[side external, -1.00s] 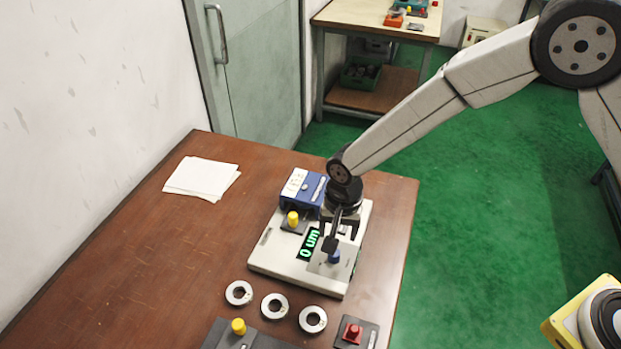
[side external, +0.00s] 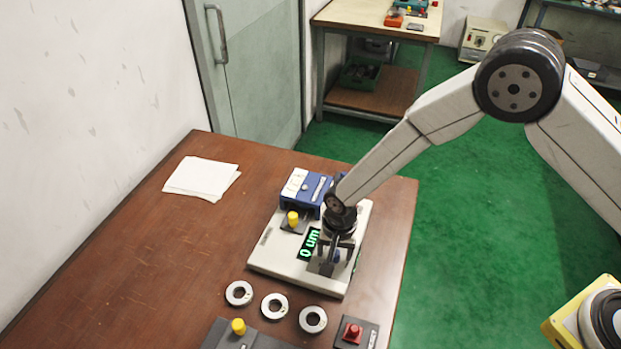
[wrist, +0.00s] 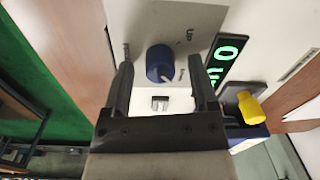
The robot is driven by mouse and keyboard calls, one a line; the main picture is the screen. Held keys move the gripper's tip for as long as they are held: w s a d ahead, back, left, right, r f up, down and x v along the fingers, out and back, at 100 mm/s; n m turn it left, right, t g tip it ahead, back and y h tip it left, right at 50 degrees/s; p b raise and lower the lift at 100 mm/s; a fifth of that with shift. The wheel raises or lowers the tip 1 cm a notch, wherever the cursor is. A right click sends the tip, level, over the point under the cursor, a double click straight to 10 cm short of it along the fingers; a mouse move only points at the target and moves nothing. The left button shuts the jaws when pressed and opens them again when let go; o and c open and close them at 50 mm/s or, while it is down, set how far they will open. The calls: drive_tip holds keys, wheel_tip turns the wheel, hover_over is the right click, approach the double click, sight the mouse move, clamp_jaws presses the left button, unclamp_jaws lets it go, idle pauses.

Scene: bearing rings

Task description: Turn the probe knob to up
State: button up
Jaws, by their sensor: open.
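The blue probe knob (wrist: 160,63) sits on a grey plate of the white gauge unit (side external: 275,262). In the wrist view it lies between and slightly beyond the fingertips of my gripper (wrist: 160,75). Its pale pointer mark is turned toward the lower right in that view, away from the "UP" label (wrist: 189,36). In the side view the knob (side external: 337,256) is partly hidden by my gripper (side external: 328,262), which reaches down around it. The jaws are open, with a gap on both sides of the knob. The green display (side external: 309,243) reads 0 um.
A blue box (side external: 305,190) and a yellow knob (side external: 293,218) stand at the unit's back and left. Several metal rings (side external: 274,306) lie in front, near a red button (side external: 352,333) and another yellow knob (side external: 238,327). White papers (side external: 202,179) lie back left.

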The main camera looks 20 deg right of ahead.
clamp_jaws()
idle(0.3)
drive_tip(key=shift+n, duration=0.4)
drive_tip(key=n, duration=0.4)
drive_tip(key=shift+f, duration=0.1)
drive_tip(key=n, duration=0.4)
drive_tip(key=shift+n, duration=0.3)
drive_tip(key=n, duration=0.4)
drive_tip(key=shift+n, duration=0.3)
drive_tip(key=n, duration=0.4)
drive_tip(key=shift+g, duration=0.3)
